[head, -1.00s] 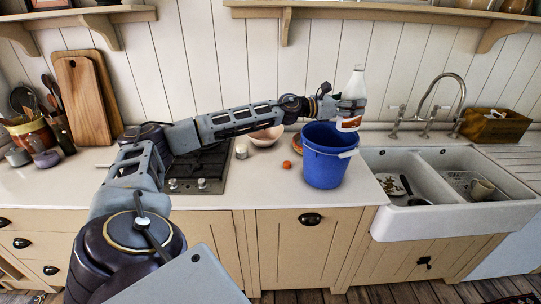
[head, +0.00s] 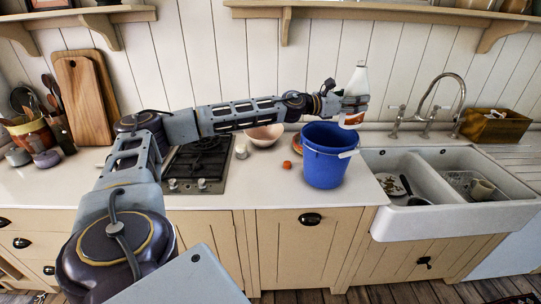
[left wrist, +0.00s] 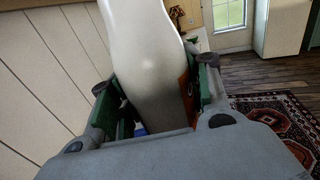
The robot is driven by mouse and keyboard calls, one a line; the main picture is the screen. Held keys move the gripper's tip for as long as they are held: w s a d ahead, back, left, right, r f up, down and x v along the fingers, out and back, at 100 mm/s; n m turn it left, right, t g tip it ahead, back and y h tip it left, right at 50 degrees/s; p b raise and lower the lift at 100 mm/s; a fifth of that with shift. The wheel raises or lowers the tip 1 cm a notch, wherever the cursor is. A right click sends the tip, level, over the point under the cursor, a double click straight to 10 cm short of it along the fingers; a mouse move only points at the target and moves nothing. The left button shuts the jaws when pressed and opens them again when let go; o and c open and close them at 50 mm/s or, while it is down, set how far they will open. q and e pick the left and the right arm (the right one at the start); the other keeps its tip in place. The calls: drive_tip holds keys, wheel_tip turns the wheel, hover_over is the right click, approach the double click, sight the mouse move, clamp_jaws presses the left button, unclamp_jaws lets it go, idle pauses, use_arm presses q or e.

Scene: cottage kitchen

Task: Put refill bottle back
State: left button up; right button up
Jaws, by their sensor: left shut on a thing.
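The refill bottle (head: 358,82) is white with an orange-red label. My left gripper (head: 353,104) is shut on it, around its lower body, and holds it upright above the back right of the blue bucket (head: 324,160). In the left wrist view the bottle (left wrist: 146,62) fills the space between the two fingers of my left gripper (left wrist: 155,100). The bottle's base is partly hidden by the gripper and the bucket rim. The bucket stands on the white counter (head: 260,188). My right gripper is not in view.
A double sink (head: 440,215) with dishes lies right of the bucket. Behind it are a tap (head: 445,90) and a wooden box (head: 495,126). A pink bowl (head: 264,136), a small orange item (head: 287,165) and a stove (head: 200,160) lie left. A shelf (head: 390,12) runs above.

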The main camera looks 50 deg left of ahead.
use_arm(q)
drive_tip(key=shift+d+r+y, duration=0.3)
drive_tip(key=shift+d+r, duration=0.05)
idle(0.3)
drive_tip(key=shift+w+d+n, duration=0.1)
drive_tip(key=shift+d+n, duration=0.1)
drive_tip(key=shift+n, duration=0.1)
drive_tip(key=shift+d+f+t+y, duration=0.3)
drive_tip(key=shift+d+y, duration=0.1)
drive_tip(key=shift+d, duration=0.25)
